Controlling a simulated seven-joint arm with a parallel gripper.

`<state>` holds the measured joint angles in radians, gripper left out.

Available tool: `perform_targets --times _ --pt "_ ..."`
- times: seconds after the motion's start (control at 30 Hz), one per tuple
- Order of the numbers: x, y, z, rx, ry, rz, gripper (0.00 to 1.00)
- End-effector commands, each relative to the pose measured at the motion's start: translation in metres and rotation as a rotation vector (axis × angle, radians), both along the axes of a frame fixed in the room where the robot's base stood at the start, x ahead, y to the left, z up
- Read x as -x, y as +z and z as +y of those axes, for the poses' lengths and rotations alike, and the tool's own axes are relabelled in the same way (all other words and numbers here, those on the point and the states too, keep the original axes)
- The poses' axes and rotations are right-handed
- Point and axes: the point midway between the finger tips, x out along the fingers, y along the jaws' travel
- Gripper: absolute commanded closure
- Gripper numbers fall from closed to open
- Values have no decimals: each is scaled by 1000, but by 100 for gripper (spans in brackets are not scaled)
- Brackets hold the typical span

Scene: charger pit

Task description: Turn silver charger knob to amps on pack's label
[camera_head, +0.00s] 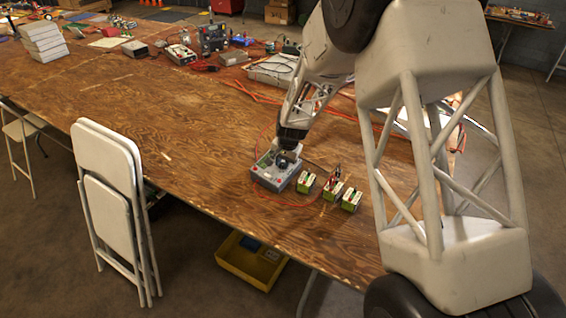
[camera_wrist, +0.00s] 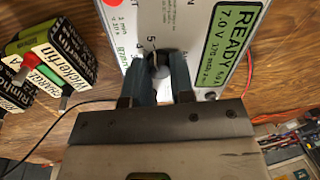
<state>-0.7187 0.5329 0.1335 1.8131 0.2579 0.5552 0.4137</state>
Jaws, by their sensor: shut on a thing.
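The silver charger (camera_head: 268,172) sits on the wooden table near its front edge, and it fills the top middle of the wrist view (camera_wrist: 190,40). A green display on it (camera_wrist: 232,38) reads READY and 7.0 V. My gripper (camera_wrist: 158,68) is shut on the dark charger knob (camera_wrist: 156,62), with one finger on each side. The numbers 4 and 5 show on the dial beside the knob; the rest is hidden by the fingers. Battery packs with green and white labels (camera_wrist: 62,52) lie left of the charger. Their amps marking is not readable here.
Several small packs (camera_head: 331,190) stand in a row right of the charger in the head view. Red cables (camera_head: 260,95) and other devices (camera_head: 211,38) lie farther back. The table's left middle is clear. A folded white chair (camera_head: 105,170) stands before the table.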

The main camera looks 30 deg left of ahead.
Motion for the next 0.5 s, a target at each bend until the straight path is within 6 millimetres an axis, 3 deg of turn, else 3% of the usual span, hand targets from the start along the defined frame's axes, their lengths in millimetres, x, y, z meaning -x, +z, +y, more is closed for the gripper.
perform_targets --times 0.5 --pt "-1 1 0 3 414 -78 100"
